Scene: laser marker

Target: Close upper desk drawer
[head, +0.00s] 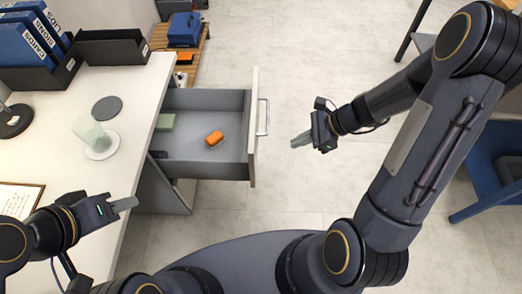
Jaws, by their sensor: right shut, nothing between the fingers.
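The upper desk drawer (205,174) is pulled out to the right from the white desk (141,84). Its front panel (253,150) carries a metal handle (264,117) on the outer side.
On the desk stand blue binders (26,45) in a dark holder, a black tray (110,47), a glass on a white coaster (103,147), a dark coaster (107,108) and a framed paper (18,199). A blue chair (490,165) is at right.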

